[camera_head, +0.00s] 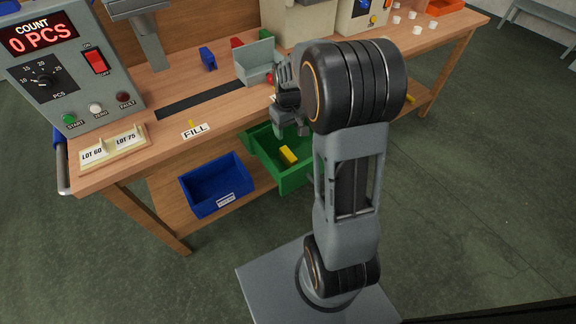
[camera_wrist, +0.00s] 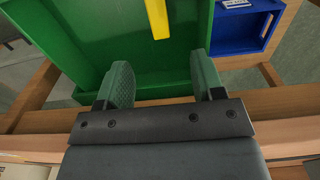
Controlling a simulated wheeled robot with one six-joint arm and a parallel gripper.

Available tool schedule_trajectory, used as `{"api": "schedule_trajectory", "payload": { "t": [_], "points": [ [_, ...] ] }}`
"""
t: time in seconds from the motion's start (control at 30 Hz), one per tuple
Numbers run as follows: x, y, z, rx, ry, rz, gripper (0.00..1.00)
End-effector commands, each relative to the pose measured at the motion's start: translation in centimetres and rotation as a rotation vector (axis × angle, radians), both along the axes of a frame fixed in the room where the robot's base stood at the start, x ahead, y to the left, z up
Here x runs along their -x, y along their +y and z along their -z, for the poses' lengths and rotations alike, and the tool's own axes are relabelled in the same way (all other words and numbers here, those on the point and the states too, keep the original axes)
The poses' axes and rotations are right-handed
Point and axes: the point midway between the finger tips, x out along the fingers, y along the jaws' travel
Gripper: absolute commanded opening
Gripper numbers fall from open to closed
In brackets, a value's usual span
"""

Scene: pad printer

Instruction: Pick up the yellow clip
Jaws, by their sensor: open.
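A yellow clip (camera_head: 288,155) lies in the green bin (camera_head: 268,163) below the table's front edge. In the wrist view part of the yellow clip (camera_wrist: 157,17) shows at the top edge, cut off by the frame, against the green bin (camera_wrist: 85,45). My gripper (camera_head: 291,130) is above the bin, apart from the clip. In the wrist view the two fingers of my gripper (camera_wrist: 160,78) are spread with nothing between them, and the clip is beyond their tips.
A blue bin (camera_head: 215,187) stands left of the green bin on the lower shelf; it also shows in the wrist view (camera_wrist: 240,32). The wooden tabletop (camera_head: 160,135) holds a counter box (camera_head: 70,60), a grey bracket (camera_head: 255,62) and a blue clip (camera_head: 207,58).

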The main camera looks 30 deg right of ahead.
Motion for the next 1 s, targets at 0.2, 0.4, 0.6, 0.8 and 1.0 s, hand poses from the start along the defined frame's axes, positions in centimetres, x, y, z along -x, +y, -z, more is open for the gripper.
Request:
{"api": "schedule_trajectory", "payload": {
  "t": [0.2,0.4,0.6,0.8,1.0],
  "points": [
    [-0.1,-0.2,4.6,-0.002,0.010,-0.004,0.62],
    [-0.2,-0.2,7.7,-0.002,0.008,-0.003,0.62],
    [-0.2,-0.2,9.0,-0.001,0.007,-0.003,0.62],
    [-0.1,-0.2,9.8,-0.001,0.007,-0.003,0.62],
    [0.0,-0.4,12.4,-0.002,0.009,-0.003,0.62]
  ]
}}
